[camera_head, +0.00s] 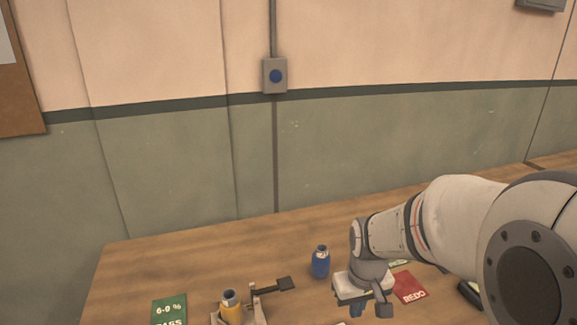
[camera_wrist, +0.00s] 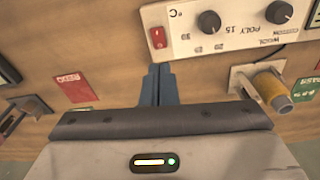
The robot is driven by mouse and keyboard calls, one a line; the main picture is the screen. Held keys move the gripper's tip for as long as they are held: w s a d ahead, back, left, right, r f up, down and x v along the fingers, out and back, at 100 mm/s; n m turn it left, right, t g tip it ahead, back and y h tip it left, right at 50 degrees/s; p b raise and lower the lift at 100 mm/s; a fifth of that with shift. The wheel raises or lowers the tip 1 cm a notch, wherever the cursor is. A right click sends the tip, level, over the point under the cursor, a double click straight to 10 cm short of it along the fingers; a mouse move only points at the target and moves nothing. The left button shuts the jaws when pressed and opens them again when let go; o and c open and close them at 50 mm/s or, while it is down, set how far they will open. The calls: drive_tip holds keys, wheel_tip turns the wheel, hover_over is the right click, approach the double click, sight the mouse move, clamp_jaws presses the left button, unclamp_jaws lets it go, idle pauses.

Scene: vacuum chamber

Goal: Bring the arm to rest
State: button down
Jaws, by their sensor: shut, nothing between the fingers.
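My gripper (camera_wrist: 160,72) shows in the wrist view as two blue-grey fingers set close together, shut and empty. In the head view the gripper (camera_head: 357,309) hangs over the right part of the wooden table (camera_head: 190,252), with my arm reaching in from the right. The fingertips end in front of a white control panel (camera_wrist: 215,28) with knobs and a red switch in the wrist view. I cannot tell how high the fingers are above the table.
A green card (camera_head: 170,311) lies left and a red card (camera_head: 409,287) right. The table's back left is clear.

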drive_tip(key=s+r+m+t, duration=0.2)
drive_tip(key=s+r, duration=0.6)
drive_tip(key=s, duration=0.2)
drive_tip(key=shift+s+d+r, duration=0.15)
drive_tip(key=shift+s+r, duration=0.1)
drive_tip(key=shift+r, duration=0.05)
